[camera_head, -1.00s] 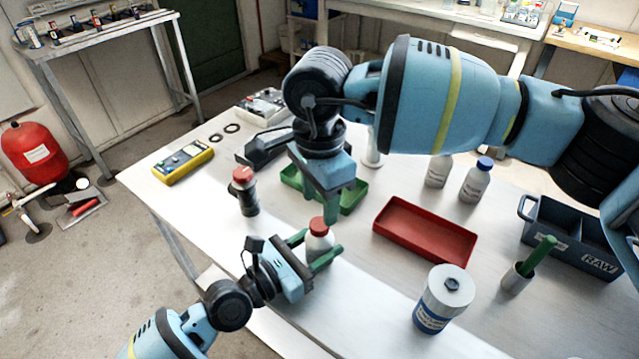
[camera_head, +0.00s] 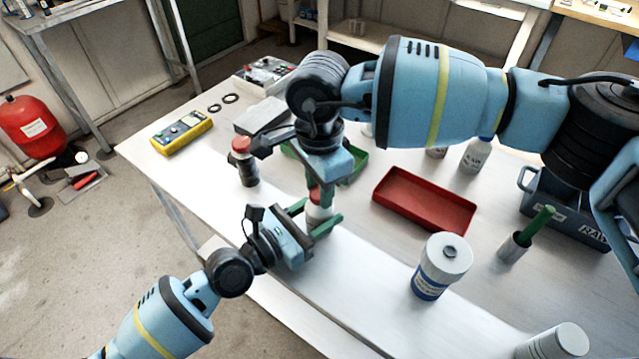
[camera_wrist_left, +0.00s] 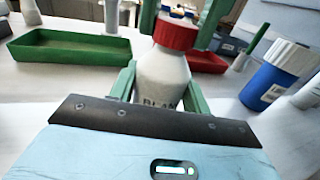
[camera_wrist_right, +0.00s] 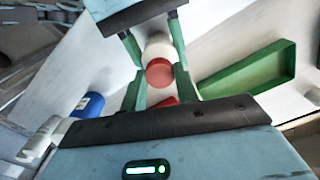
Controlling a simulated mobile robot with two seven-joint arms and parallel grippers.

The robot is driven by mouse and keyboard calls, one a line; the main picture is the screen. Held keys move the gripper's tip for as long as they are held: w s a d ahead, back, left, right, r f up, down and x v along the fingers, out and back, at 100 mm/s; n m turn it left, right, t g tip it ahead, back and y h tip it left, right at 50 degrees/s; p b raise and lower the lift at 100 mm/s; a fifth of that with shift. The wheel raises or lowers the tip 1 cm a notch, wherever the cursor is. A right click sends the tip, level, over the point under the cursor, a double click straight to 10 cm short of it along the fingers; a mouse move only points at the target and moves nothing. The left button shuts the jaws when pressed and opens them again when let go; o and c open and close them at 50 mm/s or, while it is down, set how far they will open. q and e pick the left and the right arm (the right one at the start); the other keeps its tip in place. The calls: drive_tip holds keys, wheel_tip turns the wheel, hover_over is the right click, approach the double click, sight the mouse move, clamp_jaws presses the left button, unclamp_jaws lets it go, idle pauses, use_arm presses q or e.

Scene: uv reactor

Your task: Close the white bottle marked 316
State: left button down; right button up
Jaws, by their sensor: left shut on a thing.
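A white bottle (camera_wrist_left: 162,78) with a red cap (camera_wrist_left: 176,32) stands upright in the left wrist view; I can read only "BLA" on its label, and no 316. In the head view the bottle (camera_head: 319,211) is partly hidden by both grippers. My left gripper (camera_wrist_left: 160,92) is shut on the bottle body, a finger on each side. The red cap sits on the bottle's neck. My right gripper (camera_head: 319,186) points down from above. In the right wrist view its open fingers (camera_wrist_right: 160,86) stand either side of the cap (camera_wrist_right: 159,72), with gaps visible.
A green tray (camera_wrist_left: 70,47) lies behind the bottle and a red tray (camera_head: 424,201) to its right. A dark red-capped bottle (camera_head: 243,162) stands left. A white-and-blue jar (camera_head: 442,266) stands front right, near a blue RAW bin (camera_head: 560,212).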

drive_tip(key=c, duration=0.4)
drive_tip(key=shift+o, duration=0.2)
drive_tip(key=o, duration=1.2)
drive_tip(key=shift+c, duration=0.2)
wheel_tip(320, 180, up, 12)
use_arm(q)
drive_tip(key=c, duration=0.6)
unclamp_jaws()
